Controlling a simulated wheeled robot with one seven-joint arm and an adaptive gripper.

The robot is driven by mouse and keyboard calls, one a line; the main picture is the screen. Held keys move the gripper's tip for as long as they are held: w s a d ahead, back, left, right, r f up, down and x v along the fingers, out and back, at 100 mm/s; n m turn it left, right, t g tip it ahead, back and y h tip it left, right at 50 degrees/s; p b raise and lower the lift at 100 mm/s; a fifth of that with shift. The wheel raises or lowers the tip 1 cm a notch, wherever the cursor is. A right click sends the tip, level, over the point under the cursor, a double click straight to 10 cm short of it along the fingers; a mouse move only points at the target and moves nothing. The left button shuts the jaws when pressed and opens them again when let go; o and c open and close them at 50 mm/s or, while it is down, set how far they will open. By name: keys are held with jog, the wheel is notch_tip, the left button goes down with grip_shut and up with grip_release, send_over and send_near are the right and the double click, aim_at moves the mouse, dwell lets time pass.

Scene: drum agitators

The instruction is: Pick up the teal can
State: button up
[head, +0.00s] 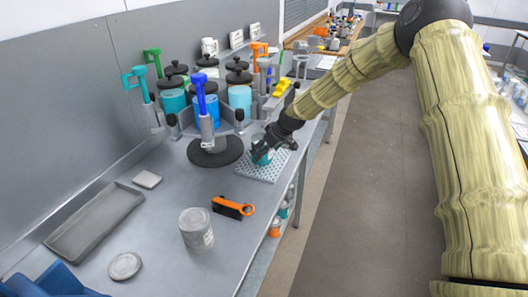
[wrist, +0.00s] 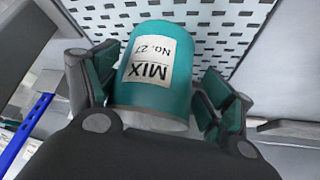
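The teal can (wrist: 152,97) carries a white label reading "MIX No. 27", upside down in the wrist view. In the head view the teal can (head: 263,158) stands on a light perforated mat (head: 268,174) near the bench's right edge, partly hidden by my gripper. My gripper (head: 262,148) is low at the can. In the wrist view its fingers (wrist: 155,92) are on either side of the can. A small gap shows between the can and the right finger; the left finger is very close to it, and contact there is unclear. The gripper looks open around the can.
A stirrer with a blue handle (head: 201,88) and a dark round base (head: 215,152) stands left of the mat. Several teal and blue drums with black lids stand behind.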

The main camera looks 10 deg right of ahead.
jog(key=shift+w+f, duration=0.45)
jog(key=shift+f, duration=0.15)
jog(key=c, duration=0.3)
jog(key=shift+w+f, duration=0.15)
jog(key=shift+f, duration=0.1)
jog(key=c, duration=0.3)
jog(key=shift+a+r, duration=0.1)
jog(key=shift+c, duration=1)
jog(key=shift+s, duration=0.2)
jog(key=shift+b, duration=0.35)
